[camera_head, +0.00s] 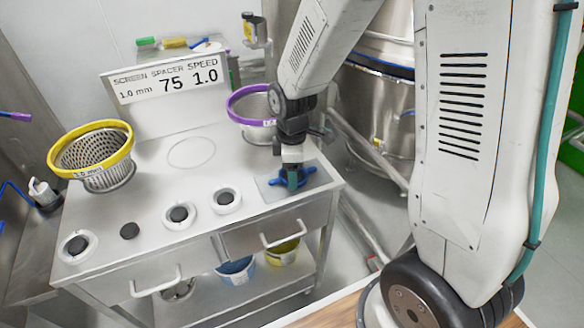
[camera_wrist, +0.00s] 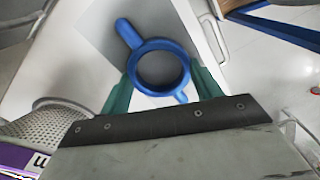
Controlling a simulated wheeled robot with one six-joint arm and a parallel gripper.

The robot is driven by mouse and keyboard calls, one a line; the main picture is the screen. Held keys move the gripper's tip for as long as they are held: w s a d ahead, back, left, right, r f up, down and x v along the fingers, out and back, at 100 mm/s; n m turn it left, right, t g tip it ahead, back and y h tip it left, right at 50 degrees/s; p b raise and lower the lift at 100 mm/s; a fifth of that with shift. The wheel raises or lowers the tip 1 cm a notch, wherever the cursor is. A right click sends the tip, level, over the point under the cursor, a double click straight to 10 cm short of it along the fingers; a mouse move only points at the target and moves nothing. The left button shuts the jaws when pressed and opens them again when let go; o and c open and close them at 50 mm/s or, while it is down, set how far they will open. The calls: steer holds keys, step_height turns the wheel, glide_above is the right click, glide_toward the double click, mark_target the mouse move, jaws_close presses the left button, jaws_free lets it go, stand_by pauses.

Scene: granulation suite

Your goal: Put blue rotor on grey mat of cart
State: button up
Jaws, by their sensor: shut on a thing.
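The blue rotor (camera_head: 278,184) is at the right end of the cart's top, over the grey mat (camera_head: 268,194). In the wrist view the rotor (camera_wrist: 139,35) is a blue ring with arms sticking out, and the grey mat (camera_wrist: 112,18) lies beneath it. My gripper (camera_head: 291,178) points down at the rotor. Its teal fingers (camera_wrist: 158,88) are shut on the rotor, one on each side of the ring. I cannot tell whether the rotor touches the mat.
A purple-rimmed screen basket (camera_head: 235,108) stands behind my gripper, and a yellow-rimmed one (camera_head: 65,160) stands at the left. White rings with black knobs (camera_head: 226,198) line the cart's front. A sign (camera_head: 165,80) stands at the back. Buckets (camera_head: 237,270) sit on the lower shelf.

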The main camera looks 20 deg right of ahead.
stand_by(0.3)
steer(key=o, duration=1.3)
steer(key=shift+c, duration=0.2)
step_height(320, 180, up, 8)
steer(key=shift+f, duration=0.1)
